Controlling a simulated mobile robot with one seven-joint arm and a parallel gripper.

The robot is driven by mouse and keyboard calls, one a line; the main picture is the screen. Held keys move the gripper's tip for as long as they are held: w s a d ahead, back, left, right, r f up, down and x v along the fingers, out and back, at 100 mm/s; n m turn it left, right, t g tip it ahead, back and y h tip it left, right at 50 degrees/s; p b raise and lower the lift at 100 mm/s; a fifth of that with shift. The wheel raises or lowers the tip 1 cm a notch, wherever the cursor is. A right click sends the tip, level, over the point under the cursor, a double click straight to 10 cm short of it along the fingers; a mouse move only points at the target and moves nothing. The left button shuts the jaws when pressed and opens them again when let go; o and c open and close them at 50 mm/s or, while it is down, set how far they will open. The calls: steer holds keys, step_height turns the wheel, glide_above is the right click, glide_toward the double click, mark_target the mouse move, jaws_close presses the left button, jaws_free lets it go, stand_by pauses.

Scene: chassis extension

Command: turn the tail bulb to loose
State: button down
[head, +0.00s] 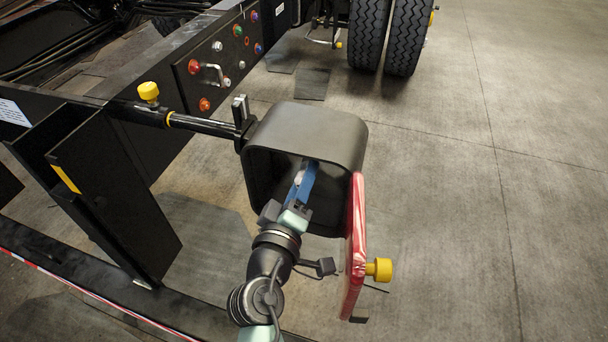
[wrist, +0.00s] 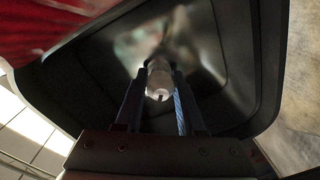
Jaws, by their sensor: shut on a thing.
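The tail bulb (wrist: 159,80) shows in the wrist view as a small pale, glassy piece inside the dark lamp housing (wrist: 240,60). My gripper (wrist: 158,90) is shut on it, with one dark finger on each side. In the head view my gripper (head: 301,180) reaches into the open front of the black housing (head: 310,122); the bulb cannot be made out there. The red lamp cover (head: 354,250) stands swung open at the housing's right side, with a yellow knob (head: 379,269) on it.
A dark bar (head: 205,125) joins the housing to the chassis beam, with another yellow knob (head: 148,92) near its left end. A panel with coloured connectors (head: 215,62) lies behind. Two tyres (head: 387,35) stand at the back. The concrete floor on the right is clear.

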stand_by(0.4)
steer(key=c, duration=0.5)
jaws_free()
steer(key=shift+b+v, duration=0.5)
steer(key=shift+v, duration=6.05)
steer(key=shift+w, duration=0.1)
